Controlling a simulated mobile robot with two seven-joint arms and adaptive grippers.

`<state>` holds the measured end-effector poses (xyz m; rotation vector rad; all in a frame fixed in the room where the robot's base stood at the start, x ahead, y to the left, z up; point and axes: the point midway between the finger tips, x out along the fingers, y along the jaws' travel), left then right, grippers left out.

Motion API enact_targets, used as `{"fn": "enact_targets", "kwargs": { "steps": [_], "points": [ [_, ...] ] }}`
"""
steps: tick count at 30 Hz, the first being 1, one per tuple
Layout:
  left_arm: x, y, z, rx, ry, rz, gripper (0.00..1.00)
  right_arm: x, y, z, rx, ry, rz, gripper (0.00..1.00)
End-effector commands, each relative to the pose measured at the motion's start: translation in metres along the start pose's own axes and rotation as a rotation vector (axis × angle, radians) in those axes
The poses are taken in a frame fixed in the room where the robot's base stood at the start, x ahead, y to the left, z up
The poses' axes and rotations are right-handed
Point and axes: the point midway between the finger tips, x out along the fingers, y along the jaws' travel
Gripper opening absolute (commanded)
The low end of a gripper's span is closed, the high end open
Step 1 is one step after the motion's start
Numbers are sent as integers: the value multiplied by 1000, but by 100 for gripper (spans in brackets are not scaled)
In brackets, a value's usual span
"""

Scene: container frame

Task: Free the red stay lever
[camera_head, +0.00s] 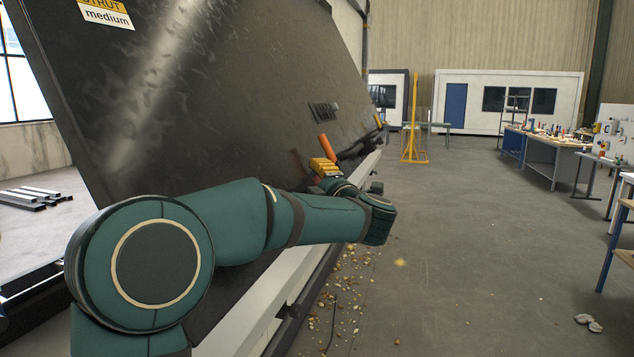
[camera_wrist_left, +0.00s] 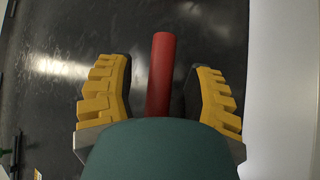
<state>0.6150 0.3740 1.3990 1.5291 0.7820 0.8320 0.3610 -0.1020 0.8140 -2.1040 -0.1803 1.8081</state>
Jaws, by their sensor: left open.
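The red stay lever (camera_wrist_left: 160,75) stands between the two yellow fingers of my left gripper (camera_wrist_left: 161,88) in the left wrist view, with gaps visible on both sides. Its lower end is hidden behind my wrist. In the head view my left gripper (camera_head: 322,166) is beside the lower edge of the big dark tilted panel (camera_head: 220,100). An orange-red bar (camera_head: 327,146) shows just beyond the fingers and looks like the same lever. My left gripper is open around the lever. My right gripper is in neither view.
A smaller orange handle (camera_head: 378,121) sits farther along the panel edge, past a black slotted part (camera_head: 323,111). A pale frame rail (camera_head: 245,320) runs below the panel. Small debris (camera_head: 345,285) litters the floor. The floor to the right is mostly clear, with workbenches (camera_head: 555,155) beyond.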

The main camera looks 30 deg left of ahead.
Motion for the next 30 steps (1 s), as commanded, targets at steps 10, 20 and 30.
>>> {"fn": "enact_targets", "kwargs": {
  "steps": [10,20,30],
  "points": [
    [0,0,0,0,0,0,2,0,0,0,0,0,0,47],
    [0,0,0,0,1,0,0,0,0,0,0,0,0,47],
    [6,0,2,-19,6,19,0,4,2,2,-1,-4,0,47]
  ]
}}
